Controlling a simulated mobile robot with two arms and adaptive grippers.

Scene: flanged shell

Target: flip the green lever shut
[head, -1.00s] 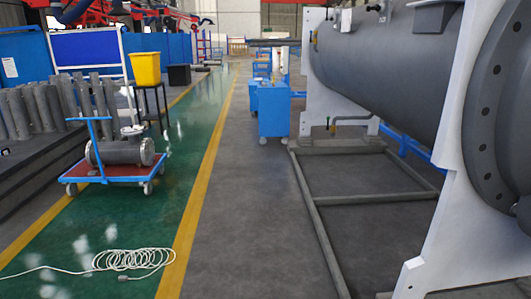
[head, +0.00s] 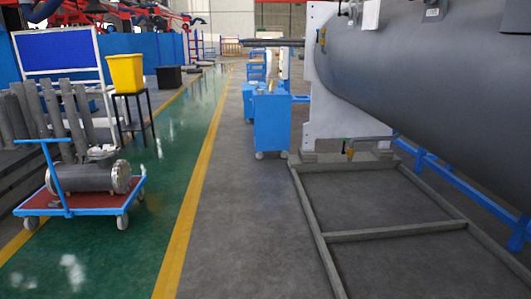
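The large grey shell (head: 430,85) lies along the right side, resting against a white upright support plate (head: 340,110). A small yellowish fitting (head: 349,151) sits low by the foot of that plate, on a short pipe. I cannot make out a green lever on either; both are too small to tell. Neither of my grippers is in view.
A grey floor frame (head: 395,236) lies below the shell. A blue cabinet (head: 271,125) stands ahead. A red-decked trolley (head: 85,202) with a metal cylinder is at left, near a yellow bin (head: 126,72). The grey walkway (head: 245,220) between is clear.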

